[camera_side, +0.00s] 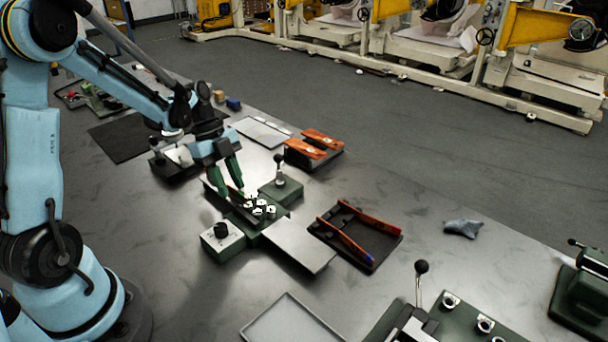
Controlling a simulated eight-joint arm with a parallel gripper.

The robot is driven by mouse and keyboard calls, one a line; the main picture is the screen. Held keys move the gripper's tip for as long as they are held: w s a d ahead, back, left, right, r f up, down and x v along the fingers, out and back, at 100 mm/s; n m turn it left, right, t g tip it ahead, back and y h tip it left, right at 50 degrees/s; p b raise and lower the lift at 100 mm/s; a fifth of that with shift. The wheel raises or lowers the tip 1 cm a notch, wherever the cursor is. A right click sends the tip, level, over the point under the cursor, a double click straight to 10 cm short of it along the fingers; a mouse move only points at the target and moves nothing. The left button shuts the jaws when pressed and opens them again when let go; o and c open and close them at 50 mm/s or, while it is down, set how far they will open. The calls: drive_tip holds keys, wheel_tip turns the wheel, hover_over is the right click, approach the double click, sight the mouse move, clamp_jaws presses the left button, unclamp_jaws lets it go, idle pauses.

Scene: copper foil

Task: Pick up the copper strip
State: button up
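My gripper (232,188) points down over a green bench device (272,222) with several white-and-black round parts on top. Its two green fingers look apart, and I see nothing clearly held between them. The fingertips are close to a thin dark bar (232,205) along the device's left side; whether they touch it I cannot tell. No piece is plainly the copper strip. Orange-red bars (367,217) lie along the edges of a black tray to the right, one with a blue end. Orange copper-coloured pieces (321,139) lie on a dark block behind.
A black-knobbed lever (279,172) stands just right of my gripper. A flat grey plate (298,243) extends from the device's front right. A control box (222,240) stands in front. A levered machine (422,300) occupies the front right.

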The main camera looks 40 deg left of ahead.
clamp_jaws()
idle(1.4)
